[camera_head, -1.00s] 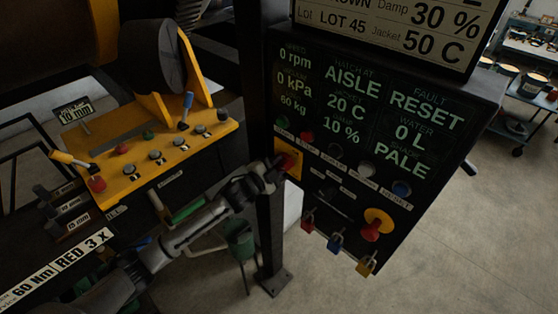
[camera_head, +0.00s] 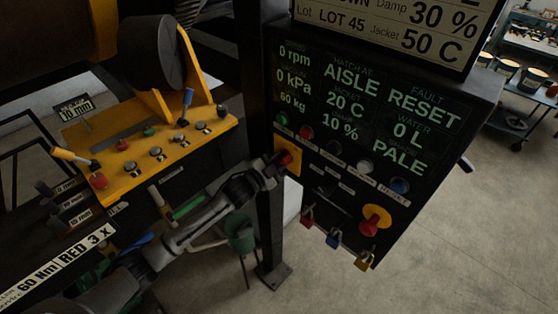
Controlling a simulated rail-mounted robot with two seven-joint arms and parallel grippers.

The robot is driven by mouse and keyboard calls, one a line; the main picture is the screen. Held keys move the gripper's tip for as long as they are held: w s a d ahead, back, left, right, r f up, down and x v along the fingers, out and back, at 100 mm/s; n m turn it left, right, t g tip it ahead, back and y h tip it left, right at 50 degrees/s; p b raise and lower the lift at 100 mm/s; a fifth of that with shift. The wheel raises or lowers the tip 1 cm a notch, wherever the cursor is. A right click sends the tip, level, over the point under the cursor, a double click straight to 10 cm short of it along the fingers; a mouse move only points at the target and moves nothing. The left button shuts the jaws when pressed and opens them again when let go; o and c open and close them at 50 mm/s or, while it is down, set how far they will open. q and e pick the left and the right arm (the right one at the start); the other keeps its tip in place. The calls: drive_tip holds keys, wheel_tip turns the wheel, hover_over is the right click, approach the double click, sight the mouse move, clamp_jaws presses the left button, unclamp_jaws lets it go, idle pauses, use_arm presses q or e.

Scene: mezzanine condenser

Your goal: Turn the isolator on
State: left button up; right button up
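The knob's exact angle is partly hidden. My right gripper is not in view.
A red mushroom button on a yellow disc (camera_head: 376,217) is at the cabinet's lower right. A black post (camera_head: 270,225) stands behind my gripper. A yellow control panel (camera_head: 150,150) is at left.

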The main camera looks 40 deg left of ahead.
use_arm(q)
drive_tip(key=o, duration=0.4)
drive_tip(key=shift+s, duration=0.1)
drive_tip(key=s+b, duration=0.2)
drive_tip(key=s, duration=1.1)
drive_tip(key=shift+s+a, duration=0.3)
drive_tip(key=shift+a, duration=0.15)
